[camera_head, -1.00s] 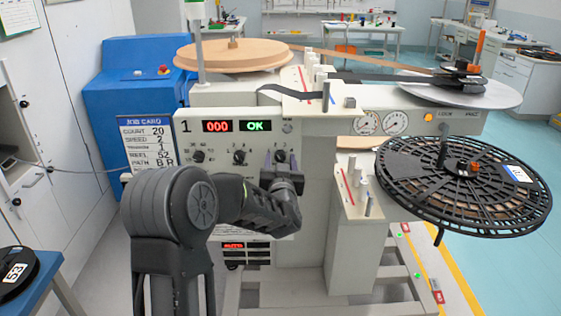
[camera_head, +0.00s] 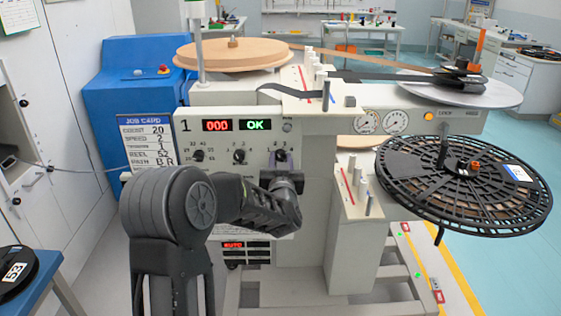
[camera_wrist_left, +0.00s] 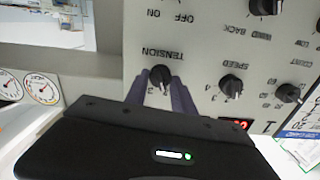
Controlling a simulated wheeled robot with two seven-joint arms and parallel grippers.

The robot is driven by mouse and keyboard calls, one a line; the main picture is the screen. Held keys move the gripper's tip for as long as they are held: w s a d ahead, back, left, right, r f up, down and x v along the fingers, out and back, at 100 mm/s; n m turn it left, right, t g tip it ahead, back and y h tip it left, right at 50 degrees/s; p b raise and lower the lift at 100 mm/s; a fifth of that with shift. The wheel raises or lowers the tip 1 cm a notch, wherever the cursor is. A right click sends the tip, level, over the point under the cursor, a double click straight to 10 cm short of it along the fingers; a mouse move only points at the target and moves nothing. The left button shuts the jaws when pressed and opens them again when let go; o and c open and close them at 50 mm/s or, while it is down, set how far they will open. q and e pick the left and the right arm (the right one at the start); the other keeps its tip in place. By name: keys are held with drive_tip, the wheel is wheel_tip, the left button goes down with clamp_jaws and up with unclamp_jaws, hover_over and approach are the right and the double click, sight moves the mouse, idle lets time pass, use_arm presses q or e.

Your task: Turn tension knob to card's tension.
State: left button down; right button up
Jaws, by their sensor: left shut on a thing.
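My left gripper (camera_head: 281,160) is at the front panel of the rewind station, its two fingers shut on the tension knob. In the left wrist view the small black tension knob (camera_wrist_left: 160,74) sits between the grey fingertips, under the upside-down word TENSION. Digits show around it, but I cannot tell clearly which one its pointer faces. The job card (camera_head: 147,143) at the panel's left reads count 20, speed 2, tension 1, reel 52; its lower edge is partly covered by my arm. My right gripper is not in view.
The speed knob (camera_wrist_left: 231,86) and the count knob (camera_wrist_left: 288,93) are close beside the tension knob. The panel's displays (camera_head: 235,125) read 000 and OK. A black slotted reel (camera_head: 400,190) sticks out at the right, and a blue cabinet (camera_head: 125,85) stands behind left.

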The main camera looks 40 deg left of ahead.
use_arm(q)
drive_tip(key=shift+f+n+b, duration=0.15)
drive_tip(key=shift+n+b, duration=0.45)
drive_tip(key=shift+b, duration=0.3)
drive_tip(key=n+b, duration=0.4)
drive_tip(key=b, duration=0.1)
drive_tip(key=shift+f+n+b, duration=0.1)
drive_tip(key=shift+n+b, duration=0.2)
drive_tip(key=shift+b, duration=0.05)
drive_tip(key=shift+r+n+b, duration=0.2)
drive_tip(key=shift+n+b, duration=1.25)
drive_tip(key=shift+n, duration=0.05)
drive_tip(key=c, duration=1.1)
unclamp_jaws()
drive_tip(key=shift+o, duration=0.2)
drive_tip(key=shift+s, duration=0.1)
drive_tip(key=v, duration=0.7)
drive_tip(key=shift+s+d, duration=0.2)
drive_tip(key=shift+s, duration=0.1)
